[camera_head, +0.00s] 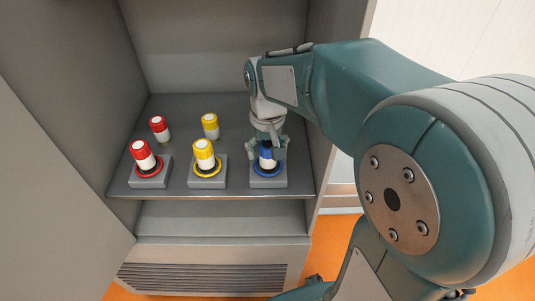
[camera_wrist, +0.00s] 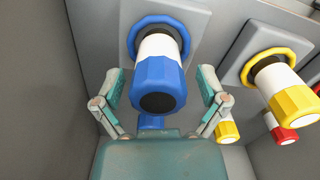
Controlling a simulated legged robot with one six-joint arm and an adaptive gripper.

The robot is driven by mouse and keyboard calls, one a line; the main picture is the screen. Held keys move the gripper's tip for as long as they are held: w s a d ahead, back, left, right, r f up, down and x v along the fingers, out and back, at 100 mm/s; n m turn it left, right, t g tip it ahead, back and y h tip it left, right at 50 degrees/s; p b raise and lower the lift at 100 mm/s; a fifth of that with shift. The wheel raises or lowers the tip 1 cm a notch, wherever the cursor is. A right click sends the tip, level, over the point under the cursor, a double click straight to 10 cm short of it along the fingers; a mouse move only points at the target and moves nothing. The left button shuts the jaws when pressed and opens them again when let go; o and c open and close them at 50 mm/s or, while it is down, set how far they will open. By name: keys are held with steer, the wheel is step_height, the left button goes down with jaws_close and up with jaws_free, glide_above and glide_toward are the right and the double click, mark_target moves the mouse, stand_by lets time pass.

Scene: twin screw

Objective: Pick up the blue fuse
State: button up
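The blue fuse (camera_head: 266,160), white with a blue cap, stands upright in a blue-ringed socket on a grey block at the right of the shelf. In the wrist view, the blue fuse (camera_wrist: 160,83) fills the middle with its dark-centred cap end facing the camera. My gripper (camera_head: 267,149) is over its top. In the wrist view, my gripper (camera_wrist: 161,86) is open, one finger on each side of the fuse, with a gap visible on both sides. A second blue piece (camera_wrist: 151,121) shows partly beyond the fuse; most of it is hidden.
A yellow fuse (camera_head: 204,154) and a red fuse (camera_head: 143,154) stand in similar sockets to the left. Behind them, another yellow fuse (camera_head: 210,126) and red fuse (camera_head: 160,128) stand on the shelf (camera_head: 233,192). The cabinet wall (camera_head: 334,75) is close on the right.

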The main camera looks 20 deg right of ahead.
mark_target(267, 144)
jaws_close()
steer(key=shift+r, duration=0.5)
step_height(267, 144, up, 3)
steer(key=shift+s+f, duration=0.1)
steer(key=shift+f, duration=0.1)
steer(key=s+a+r, duration=0.3)
steer(key=s+r, duration=0.7)
steer(key=s, duration=0.3)
steer(key=shift+s+a, duration=0.15)
steer(key=shift+s, duration=0.1)
steer(key=shift+r, duration=2.7)
